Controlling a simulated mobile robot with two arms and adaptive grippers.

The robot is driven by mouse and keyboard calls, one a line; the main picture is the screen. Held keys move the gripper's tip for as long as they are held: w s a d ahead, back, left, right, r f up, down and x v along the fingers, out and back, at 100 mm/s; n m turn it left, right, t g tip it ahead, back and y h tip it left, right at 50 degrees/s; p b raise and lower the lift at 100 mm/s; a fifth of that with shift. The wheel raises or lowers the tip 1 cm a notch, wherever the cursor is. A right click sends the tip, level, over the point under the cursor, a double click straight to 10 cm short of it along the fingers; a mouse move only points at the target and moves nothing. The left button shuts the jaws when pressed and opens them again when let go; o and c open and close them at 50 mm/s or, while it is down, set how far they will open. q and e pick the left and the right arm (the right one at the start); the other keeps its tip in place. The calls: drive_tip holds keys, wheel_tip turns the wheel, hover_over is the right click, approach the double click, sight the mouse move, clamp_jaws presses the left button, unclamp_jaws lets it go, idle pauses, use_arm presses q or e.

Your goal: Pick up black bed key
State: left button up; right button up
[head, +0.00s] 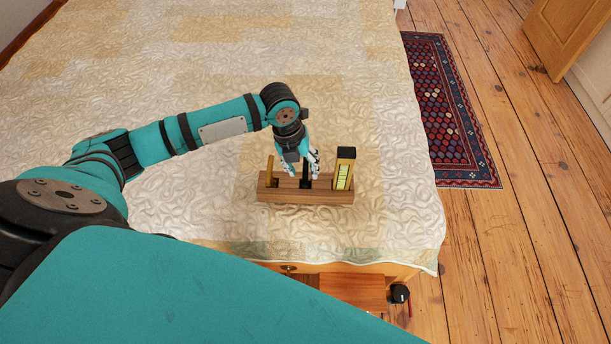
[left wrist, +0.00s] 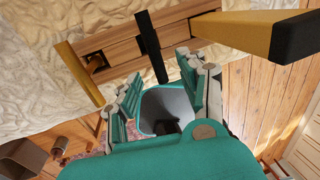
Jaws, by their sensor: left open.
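The black bed key (head: 306,168) stands upright in the middle of a wooden holder (head: 325,197) on the bed. In the left wrist view the key (left wrist: 151,45) shows as a black bar rising from the holder (left wrist: 118,52). My left gripper (head: 302,172) is open and empty, its fingers around the key's upper part in the head view. In the left wrist view the key's end lies between the fingertips. Whether the fingers touch it I cannot tell. The gripper hides part of the key in the head view. My right gripper is not in view.
A brass-coloured rod (head: 270,166) stands at the holder's left end. A yellow, black-topped piece (head: 344,170) stands at its right end. The quilted bed (head: 215,75) is otherwise clear around the holder. A patterned rug (head: 455,115) lies on the plank floor to the right.

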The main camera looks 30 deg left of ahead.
sight(305, 174)
use_arm(q)
drive_tip(key=f, duration=0.2)
drive_tip(key=w+f, duration=0.1)
drive_tip(key=f, duration=0.2)
drive_tip(key=shift+d, duration=0.2)
clamp_jaws()
idle(0.4)
